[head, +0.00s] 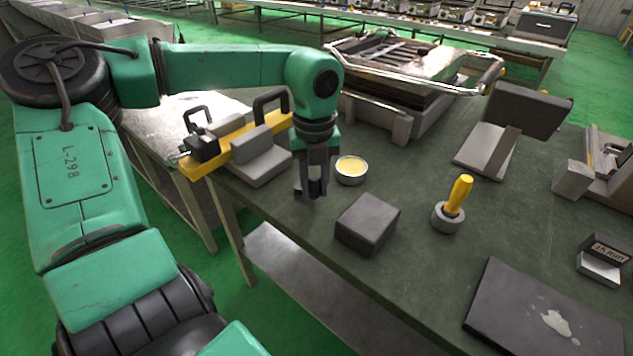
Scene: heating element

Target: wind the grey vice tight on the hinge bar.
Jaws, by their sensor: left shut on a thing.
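The grey vice (262,160) is a blocky clamp at the table's left edge, set against a yellow bar (234,143), which seems to be the hinge bar. Black handles stand up from the bar. My left gripper (311,190) points down just right of the vice, its dark fingers closed on a small part at the vice's right side, which looks like its handle. The fingers hide most of that part, and the vice's jaw gap is not clear from here. My right gripper is not in view.
Near the left gripper are a round tin (351,171) of yellow stuff and a dark grey block (367,223). A yellow-handled tool (457,196) stands in a grey cup. A metal-framed press (410,75) is behind. A dark plate (540,312) lies front right.

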